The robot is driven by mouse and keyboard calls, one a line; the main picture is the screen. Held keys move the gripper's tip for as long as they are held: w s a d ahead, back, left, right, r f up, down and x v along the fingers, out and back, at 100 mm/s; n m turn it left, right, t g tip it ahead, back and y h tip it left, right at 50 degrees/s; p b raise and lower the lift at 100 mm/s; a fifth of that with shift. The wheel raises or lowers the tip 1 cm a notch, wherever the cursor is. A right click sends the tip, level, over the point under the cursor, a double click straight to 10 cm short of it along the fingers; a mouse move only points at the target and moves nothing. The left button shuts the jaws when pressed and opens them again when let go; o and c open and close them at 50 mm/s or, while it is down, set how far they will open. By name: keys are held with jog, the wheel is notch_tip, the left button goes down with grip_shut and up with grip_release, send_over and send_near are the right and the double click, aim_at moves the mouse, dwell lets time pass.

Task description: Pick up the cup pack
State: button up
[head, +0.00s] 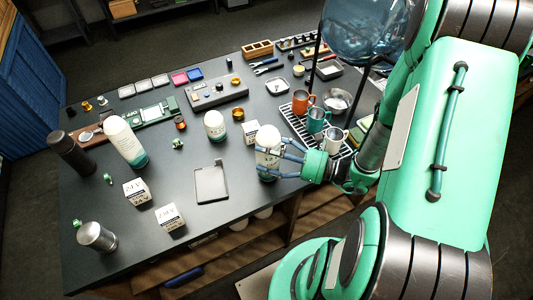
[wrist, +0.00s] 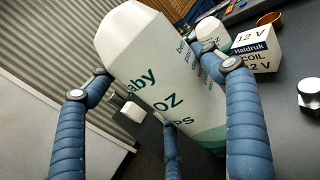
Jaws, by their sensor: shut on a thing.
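The cup pack, a white rounded pack with teal print and a teal lower band, is at the table's near right edge in the head view (head: 267,160). It fills the middle of the wrist view (wrist: 150,65), tilted in the picture, with parts of the words on its side readable. My gripper (head: 278,162) reaches in from the right and is shut on the pack. Its blue segmented fingers lie along the pack's sides in the wrist view (wrist: 165,100). I cannot tell whether the pack's base touches the table; fingers hide part of it.
A white coil box (wrist: 255,48) stands close beside the pack. A rack (head: 290,119) with several mugs is just right of it. A smaller white bottle-like pack (head: 214,125) and a larger one (head: 125,140) stand left. A grey tray (head: 211,185) lies nearby on the dark table.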

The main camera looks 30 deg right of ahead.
jog(key=s+a+r+p, duration=0.1)
jog(key=s+r+p, duration=0.1)
jog(key=s, duration=1.4)
jog(key=shift+r, duration=0.7)
jog(key=shift+w+a, duration=0.1)
jog(key=shift+w, duration=0.05)
dwell(0.5)
jog(key=w+a+n+g+y+b, duration=0.1)
jog(key=w+a+n+g+y, duration=0.2)
jog(key=a, duration=1)
jog(key=shift+w+a+r+g, duration=0.15)
jog(key=shift+w+r+g, duration=0.4)
jog(key=shift+w, duration=1.1)
jog(key=shift+w+f+b, duration=0.1)
jog(key=shift+f+b, duration=0.05)
jog(key=shift+b, duration=0.15)
